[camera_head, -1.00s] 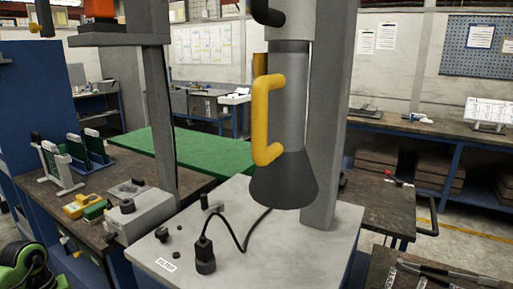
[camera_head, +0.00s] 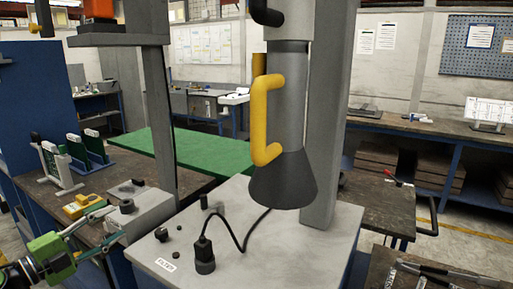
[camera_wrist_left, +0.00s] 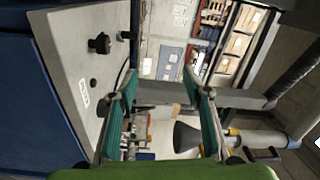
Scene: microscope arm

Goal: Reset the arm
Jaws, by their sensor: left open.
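The microscope arm hangs in front of a grey column as a grey cylinder (camera_head: 289,105) with a dark flared cone (camera_head: 283,182) at its lower end. A yellow handle (camera_head: 258,120) is fixed along its left side. In the left wrist view the cone (camera_wrist_left: 186,137) shows sideways at the lower right. My left gripper (camera_head: 118,222) is at the lower left of the head view, open and empty, well apart from the handle. Its two green-and-grey fingers stand apart in the left wrist view (camera_wrist_left: 160,85). My right gripper is not in view.
The arm's pale base table (camera_head: 310,262) carries black knobs, a plug-like part (camera_head: 204,256) with a black cable, and a label (camera_head: 165,264). A grey box (camera_head: 147,212) and yellow device (camera_head: 82,204) stand on the left bench. A green tabletop (camera_head: 150,150) lies behind.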

